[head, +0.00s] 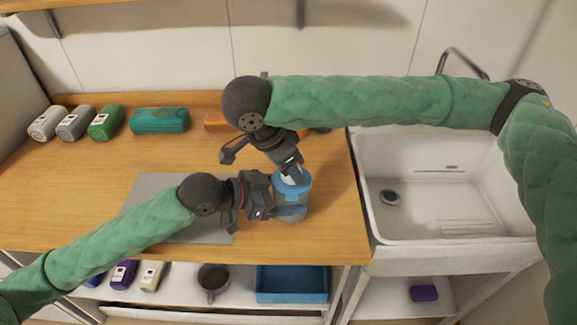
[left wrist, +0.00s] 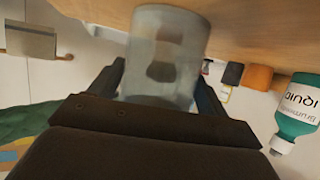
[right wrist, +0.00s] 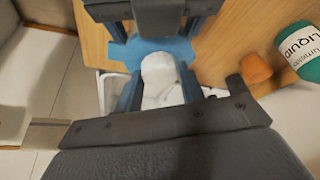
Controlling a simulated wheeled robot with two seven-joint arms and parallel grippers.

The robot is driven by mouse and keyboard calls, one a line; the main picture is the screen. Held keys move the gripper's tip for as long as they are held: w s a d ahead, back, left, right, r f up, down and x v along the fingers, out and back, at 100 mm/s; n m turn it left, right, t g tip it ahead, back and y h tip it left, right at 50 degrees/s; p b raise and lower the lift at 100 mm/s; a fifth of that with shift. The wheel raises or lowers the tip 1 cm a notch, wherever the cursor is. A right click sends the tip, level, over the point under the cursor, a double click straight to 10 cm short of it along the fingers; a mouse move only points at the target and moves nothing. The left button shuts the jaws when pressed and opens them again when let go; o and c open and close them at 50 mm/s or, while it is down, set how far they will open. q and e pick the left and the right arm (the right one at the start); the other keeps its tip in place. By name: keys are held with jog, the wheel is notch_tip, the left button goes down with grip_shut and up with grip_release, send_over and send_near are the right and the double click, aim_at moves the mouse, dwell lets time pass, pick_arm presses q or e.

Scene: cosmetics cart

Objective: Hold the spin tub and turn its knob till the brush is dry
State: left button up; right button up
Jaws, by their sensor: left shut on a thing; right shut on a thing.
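The spin tub (head: 291,214) stands on the wooden top near its front right, with a blue lid (head: 305,185) and a white knob (right wrist: 158,70). My left gripper (head: 282,207) comes from the left and is shut around the tub's clear wall. In the left wrist view the tub (left wrist: 168,35) is between the fingers, with dark, blurred brush-like shapes (left wrist: 163,60) inside. My right gripper (head: 291,172) reaches down from above and is shut on the white knob over the lid. The brush's wetness cannot be told.
A grey mat (head: 160,188) lies left of the tub, partly under my left arm. The sink (head: 375,232) is at right. A blue tray (head: 292,297) is on the shelf below.

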jog(key=o, duration=1)
jog(key=shift+r, duration=0.1)
jog(key=v, duration=1.1)
jog(key=shift+a+r, duration=0.15)
jog(key=shift+r, duration=0.25)
